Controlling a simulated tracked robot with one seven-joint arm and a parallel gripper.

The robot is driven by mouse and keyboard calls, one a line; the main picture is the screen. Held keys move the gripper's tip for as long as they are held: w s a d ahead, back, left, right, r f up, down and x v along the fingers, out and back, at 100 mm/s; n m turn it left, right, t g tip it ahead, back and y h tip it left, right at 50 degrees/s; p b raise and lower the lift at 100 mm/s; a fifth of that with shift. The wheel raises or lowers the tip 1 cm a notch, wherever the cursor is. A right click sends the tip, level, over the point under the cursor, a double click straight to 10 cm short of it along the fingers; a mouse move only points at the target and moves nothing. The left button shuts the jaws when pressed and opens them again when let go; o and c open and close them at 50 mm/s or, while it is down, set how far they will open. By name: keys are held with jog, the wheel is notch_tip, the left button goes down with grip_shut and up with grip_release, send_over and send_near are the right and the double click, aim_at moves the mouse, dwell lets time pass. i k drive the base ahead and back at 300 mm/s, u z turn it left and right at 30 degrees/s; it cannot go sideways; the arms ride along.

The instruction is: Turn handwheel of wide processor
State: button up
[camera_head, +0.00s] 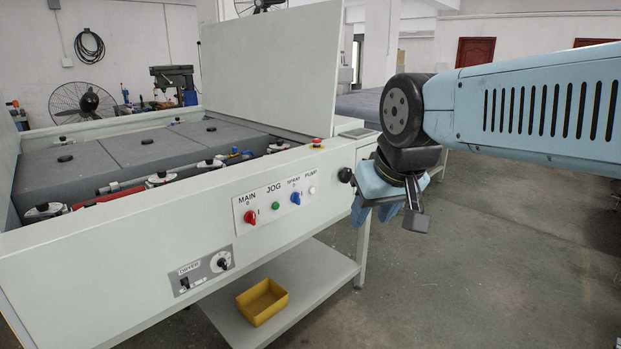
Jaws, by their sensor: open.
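The wide processor (110,262) is a large pale cabinet with its lid raised, filling the left and middle of the head view. A round black knob-like part (345,174) sticks out at its right end, beside the control panel. It may belong to the handwheel, but no full wheel rim shows. My gripper (374,212) is open, its blue fingers pointing down, just right of and slightly below the black part. My wrist and fingers hide part of the machine's right end. I cannot tell whether the gripper touches the black part; nothing shows between the fingers.
The control panel (275,203) carries red, green, blue and white controls. A red emergency button (317,143) sits on the top edge. A yellow bin (262,301) stands on the lower shelf (312,277). The floor to the right is clear.

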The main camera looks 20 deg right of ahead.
aim_at(345, 175)
jog(key=u, duration=0.65)
jog(key=i, duration=1.1)
jog(key=z, duration=1.5)
jog(key=k, duration=0.9)
jog(key=z, duration=0.05)
jog(key=i, duration=0.55)
